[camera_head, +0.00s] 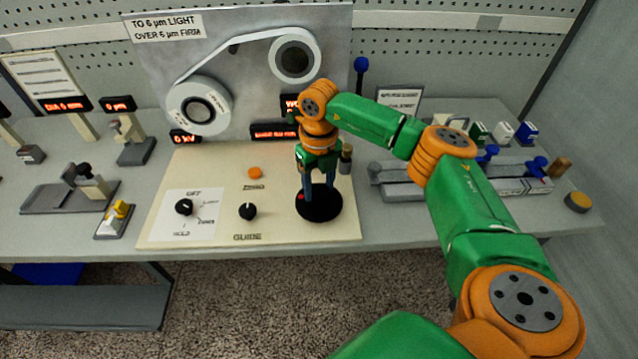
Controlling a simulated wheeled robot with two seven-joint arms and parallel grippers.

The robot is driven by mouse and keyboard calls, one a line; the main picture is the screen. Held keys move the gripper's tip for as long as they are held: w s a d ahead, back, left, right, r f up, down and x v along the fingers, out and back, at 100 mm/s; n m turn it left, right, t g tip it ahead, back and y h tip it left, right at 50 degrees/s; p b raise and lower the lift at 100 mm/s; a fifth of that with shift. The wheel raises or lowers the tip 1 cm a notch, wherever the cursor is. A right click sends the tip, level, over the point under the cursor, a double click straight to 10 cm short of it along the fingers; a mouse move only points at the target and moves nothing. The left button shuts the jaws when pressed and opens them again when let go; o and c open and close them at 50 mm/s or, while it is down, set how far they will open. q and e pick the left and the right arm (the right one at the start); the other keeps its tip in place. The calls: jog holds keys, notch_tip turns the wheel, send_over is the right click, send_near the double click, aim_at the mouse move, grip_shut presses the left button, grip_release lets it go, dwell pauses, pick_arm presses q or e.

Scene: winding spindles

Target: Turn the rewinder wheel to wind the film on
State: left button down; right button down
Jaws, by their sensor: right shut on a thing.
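The rewinder wheel (322,211) is a flat black disc on the right part of the cream panel, with a small red mark at its left. My right gripper (318,190) points down over the wheel from behind, with its fingers at the wheel and shut on it. The exact part between the fingers is hidden by the gripper. Behind, on a grey upright plate, a white film strip (232,46) runs from the large lower-left reel (182,96) to the smaller upper-right reel (275,58). My left gripper is out of view.
The cream panel (285,225) also bears two black knobs (247,211) and an orange button (255,173). A short post (345,158) stands close right of my gripper. Grey fixtures (400,190) with blue knobs lie to the right. Small stands (135,148) with displays are at left.

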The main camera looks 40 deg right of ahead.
aim_at(319, 189)
jog(key=shift+r+m, duration=0.1)
jog(key=shift+m, duration=1)
jog(key=shift+w, duration=0.1)
jog(key=shift+c, duration=1.3)
grip_release()
notch_tip(319, 189, up, 7)
jog(key=shift+b, duration=0.7)
